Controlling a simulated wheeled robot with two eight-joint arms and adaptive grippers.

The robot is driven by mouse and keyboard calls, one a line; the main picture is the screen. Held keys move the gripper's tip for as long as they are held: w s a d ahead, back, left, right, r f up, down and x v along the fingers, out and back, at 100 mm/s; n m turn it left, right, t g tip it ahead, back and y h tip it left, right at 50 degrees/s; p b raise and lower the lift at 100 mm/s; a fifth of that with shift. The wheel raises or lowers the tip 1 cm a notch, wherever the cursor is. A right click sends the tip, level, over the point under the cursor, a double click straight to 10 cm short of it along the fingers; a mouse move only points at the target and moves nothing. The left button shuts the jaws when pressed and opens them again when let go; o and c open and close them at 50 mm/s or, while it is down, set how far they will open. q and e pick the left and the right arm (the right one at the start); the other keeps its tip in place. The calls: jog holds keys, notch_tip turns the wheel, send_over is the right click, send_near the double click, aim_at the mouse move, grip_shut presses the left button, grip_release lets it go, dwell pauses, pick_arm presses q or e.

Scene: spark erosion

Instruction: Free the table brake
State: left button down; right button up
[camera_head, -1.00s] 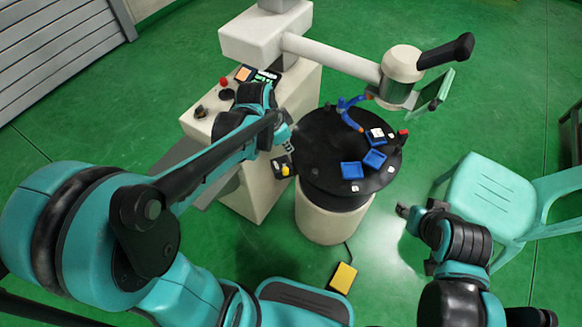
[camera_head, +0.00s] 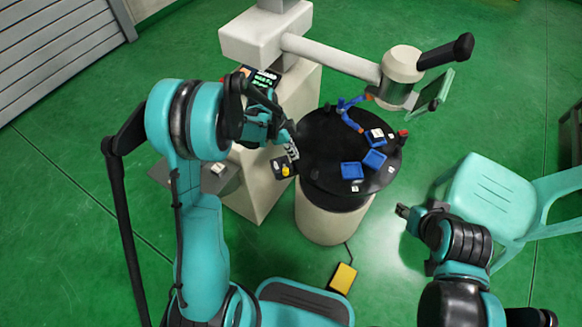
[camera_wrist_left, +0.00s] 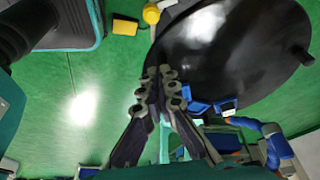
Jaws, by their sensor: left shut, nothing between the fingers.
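The round black table (camera_head: 318,150) stands on a cream drum base. The yellow knob (camera_wrist_left: 151,14) also shows at the top of the left wrist view, beside the rim of the black table (camera_wrist_left: 215,50). My left gripper (camera_head: 294,154) is just above and behind the knob, apart from it in the wrist view. Its fingers (camera_wrist_left: 166,78) are shut and empty. My right gripper (camera_head: 402,211) is near the green chair; its jaw state is unclear.
Blue trays (camera_head: 352,170) and a blue jointed arm (camera_head: 349,115) are on the table. A cream machine arm (camera_head: 330,60) with a round head (camera_head: 399,75) reaches over it. A yellow pedal (camera_head: 343,278) lies on the floor. A green chair (camera_head: 490,195) stands right.

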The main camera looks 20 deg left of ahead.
pick_arm(q)
jog(key=b, duration=0.4)
send_near(302, 167)
jog(key=s+d+f, duration=0.3)
jog(key=d, duration=0.1)
jog(key=shift+s+a+f, duration=0.15)
jog(key=shift+s+a, duration=0.05)
jog(key=shift+a, duration=0.45)
jog(key=shift+s+a+f, duration=0.1)
jog(key=shift+s+a, duration=0.1)
jog(key=shift+a, duration=0.4)
jog(key=shift+s+a+f, duration=0.15)
jog(key=shift+s+a, duration=0.05)
jog(key=shift+a, duration=0.45)
jog(key=shift+b, duration=0.3)
